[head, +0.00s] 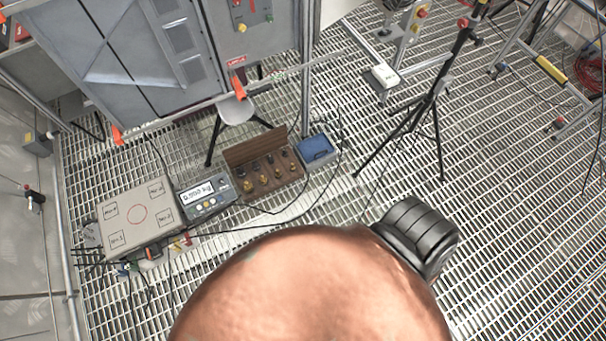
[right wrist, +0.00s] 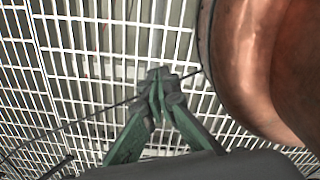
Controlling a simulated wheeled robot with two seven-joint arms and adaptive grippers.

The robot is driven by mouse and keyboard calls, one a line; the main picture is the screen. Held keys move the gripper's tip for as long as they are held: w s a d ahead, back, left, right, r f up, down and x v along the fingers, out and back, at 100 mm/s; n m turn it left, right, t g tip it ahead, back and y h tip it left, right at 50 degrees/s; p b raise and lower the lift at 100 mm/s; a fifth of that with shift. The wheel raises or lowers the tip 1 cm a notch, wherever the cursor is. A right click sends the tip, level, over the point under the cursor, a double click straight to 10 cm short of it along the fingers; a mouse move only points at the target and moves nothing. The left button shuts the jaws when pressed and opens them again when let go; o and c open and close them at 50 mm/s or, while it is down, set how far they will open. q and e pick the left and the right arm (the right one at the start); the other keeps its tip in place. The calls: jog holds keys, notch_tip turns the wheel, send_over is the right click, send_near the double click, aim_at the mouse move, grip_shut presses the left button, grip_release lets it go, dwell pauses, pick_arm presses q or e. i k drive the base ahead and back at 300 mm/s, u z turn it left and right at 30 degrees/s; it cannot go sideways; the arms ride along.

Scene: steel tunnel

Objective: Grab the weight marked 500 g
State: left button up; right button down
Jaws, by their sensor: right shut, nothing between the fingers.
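A brown wooden case (head: 233,154) with its lid open stands on the grating floor left of centre in the head view. Several small brass and dark weights (head: 277,182) sit in it. Their markings are too small to read, so I cannot tell which is marked 500 g. My right gripper (right wrist: 160,82) shows only in the right wrist view. Its green fingers are together at the tips with nothing between them, and only bare grating and a thin cable show beyond. No weight shows in that view. My left gripper is not in view.
A grey cabinet (head: 120,50) stands behind. Cables cross the floor. A tripod (head: 433,100) stands right. A copper-coloured rounded shape hides the lower middle.

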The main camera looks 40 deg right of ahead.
aim_at(263, 179)
jog(key=z, duration=0.8)
jog(key=k, duration=0.35)
jog(key=u, duration=0.5)
jog(key=i, duration=1.15)
jog(key=u, duration=0.25)
